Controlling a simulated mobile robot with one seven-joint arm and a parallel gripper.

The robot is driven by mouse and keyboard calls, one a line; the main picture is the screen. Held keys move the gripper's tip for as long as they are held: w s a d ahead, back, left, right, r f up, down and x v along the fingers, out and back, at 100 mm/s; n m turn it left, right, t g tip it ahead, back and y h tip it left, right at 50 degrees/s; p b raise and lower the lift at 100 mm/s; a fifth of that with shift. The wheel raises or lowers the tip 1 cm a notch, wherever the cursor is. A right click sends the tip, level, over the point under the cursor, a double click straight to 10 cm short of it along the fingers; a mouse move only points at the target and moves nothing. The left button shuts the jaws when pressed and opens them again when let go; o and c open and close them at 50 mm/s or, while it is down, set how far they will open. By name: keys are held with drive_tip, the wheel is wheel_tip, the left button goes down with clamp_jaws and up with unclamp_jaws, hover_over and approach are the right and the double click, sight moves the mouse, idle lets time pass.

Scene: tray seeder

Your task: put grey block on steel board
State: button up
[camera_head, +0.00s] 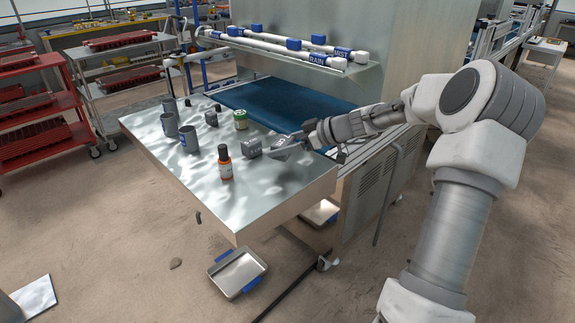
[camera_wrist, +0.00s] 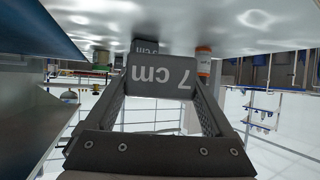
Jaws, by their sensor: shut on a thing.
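The grey block (camera_head: 252,148), marked "7 cm" in the wrist view (camera_wrist: 161,77), is between the fingers of my gripper (camera_head: 268,149). My gripper is shut on it, and the fingers also show in the wrist view (camera_wrist: 162,95). The block is at the broad shiny steel top (camera_head: 270,185) of the table. I cannot tell whether it touches the surface. Another shiny steel sheet (camera_head: 36,296) is partly in view at the lower left. I cannot tell which of the two is the steel board.
An orange bottle (camera_head: 225,168) stands left of the held block. A green can (camera_head: 241,120), grey cups (camera_head: 189,140) and small dark blocks (camera_head: 211,118) stand further back. A blue belt (camera_head: 275,106) runs behind. The table's front right is clear. A metal tray (camera_head: 238,272) lies below.

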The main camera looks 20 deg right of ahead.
sight(289, 170)
drive_tip(key=shift+s+d+f, duration=0.45)
drive_tip(key=shift+s, duration=0.15)
drive_tip(key=shift+f+b, duration=0.7)
drive_tip(key=shift+f, duration=1.3)
drive_tip(key=o, duration=1.3)
drive_tip(key=p+v, duration=0.2)
drive_tip(key=v, duration=1)
drive_tip(key=shift+s, duration=0.1)
drive_tip(key=shift+a, duration=0.1)
